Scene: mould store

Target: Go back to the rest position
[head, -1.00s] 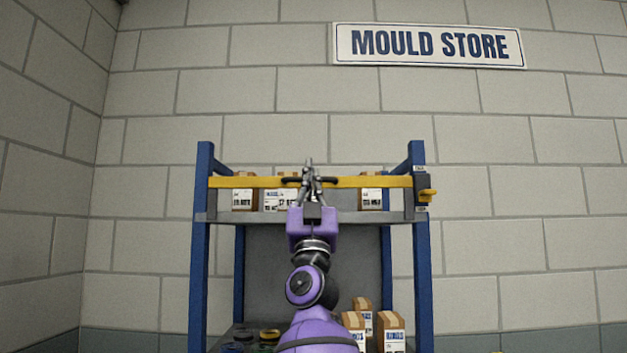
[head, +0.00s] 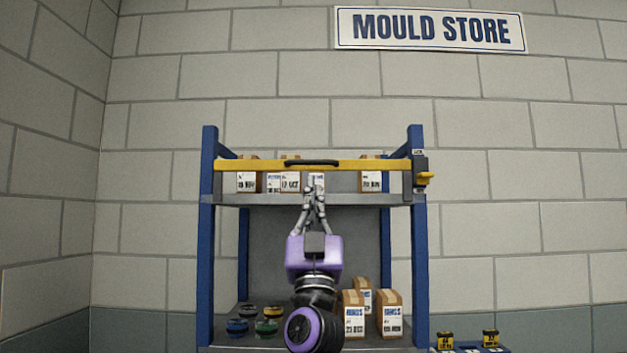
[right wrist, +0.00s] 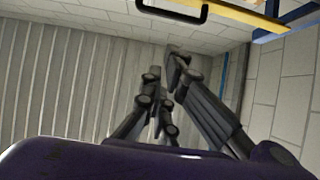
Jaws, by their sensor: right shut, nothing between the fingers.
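My right gripper (head: 314,186) is shut and empty, pointing up in front of the blue rack (head: 418,260). In the head view its fingertips show just below a yellow bar (head: 240,165) that spans the front of the upper shelf. The bar has a black handle (head: 312,162) at its middle, and the fingers are apart from it. The right wrist view shows the fingers (right wrist: 165,72) from behind, with the handle (right wrist: 170,10) at the top. My left gripper is in neither view.
Cartons (head: 371,178) stand on the upper shelf behind the bar. Several cartons (head: 390,314) and some round dark items (head: 266,326) stand on the lower shelf. A dark latch block (head: 419,172) sits at the bar's right end. Small yellow-and-black items (head: 490,338) show at bottom right.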

